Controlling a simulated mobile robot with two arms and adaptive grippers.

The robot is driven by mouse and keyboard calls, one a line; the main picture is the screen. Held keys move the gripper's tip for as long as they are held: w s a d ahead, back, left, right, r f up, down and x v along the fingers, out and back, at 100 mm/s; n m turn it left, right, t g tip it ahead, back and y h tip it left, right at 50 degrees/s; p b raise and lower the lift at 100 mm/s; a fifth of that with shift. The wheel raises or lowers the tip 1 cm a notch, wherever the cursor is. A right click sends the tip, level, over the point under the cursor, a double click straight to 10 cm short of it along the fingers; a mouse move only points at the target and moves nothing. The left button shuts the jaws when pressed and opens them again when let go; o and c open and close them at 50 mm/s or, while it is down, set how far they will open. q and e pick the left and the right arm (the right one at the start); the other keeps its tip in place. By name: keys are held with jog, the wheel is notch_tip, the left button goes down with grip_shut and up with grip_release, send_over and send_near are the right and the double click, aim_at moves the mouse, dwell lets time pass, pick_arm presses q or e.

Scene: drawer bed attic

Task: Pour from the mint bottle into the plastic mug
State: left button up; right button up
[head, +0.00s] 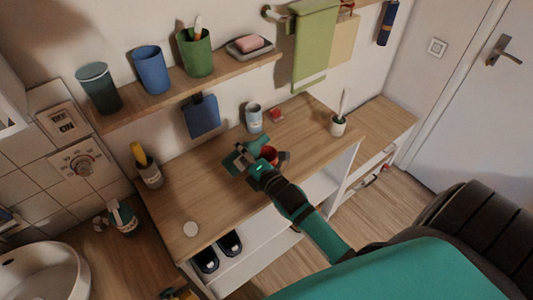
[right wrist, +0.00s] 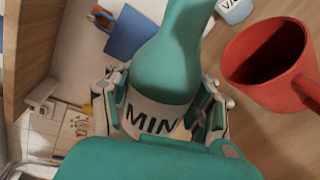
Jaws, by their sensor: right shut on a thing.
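The mint bottle (right wrist: 165,70) is teal with a pale label reading "MIN". My right gripper (right wrist: 165,118) is shut on it around the label, with one finger on each side. In the head view the bottle (head: 238,157) shows beyond my right gripper (head: 257,169), above the wooden counter; its exact tilt is hard to tell. The red mug (right wrist: 268,60) stands on the counter just right of the bottle, apart from it, its dark opening facing up. In the head view the mug (head: 269,154) is partly hidden by my gripper. My left gripper is not in view.
On the counter (head: 200,205) are a pale cup (head: 254,118), a red item (head: 276,115), a brush holder (head: 338,126), a grey container (head: 149,172) and a white disc (head: 190,229). A shelf (head: 180,92) with cups hangs above. The counter's front left is mostly clear.

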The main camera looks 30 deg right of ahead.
jog(key=shift+a+f+m, duration=0.2)
jog(key=shift+f+m, duration=0.4)
jog(key=shift+f, duration=0.2)
dwell(1.6)
jog(key=shift+m+y, duration=0.3)
dwell(1.5)
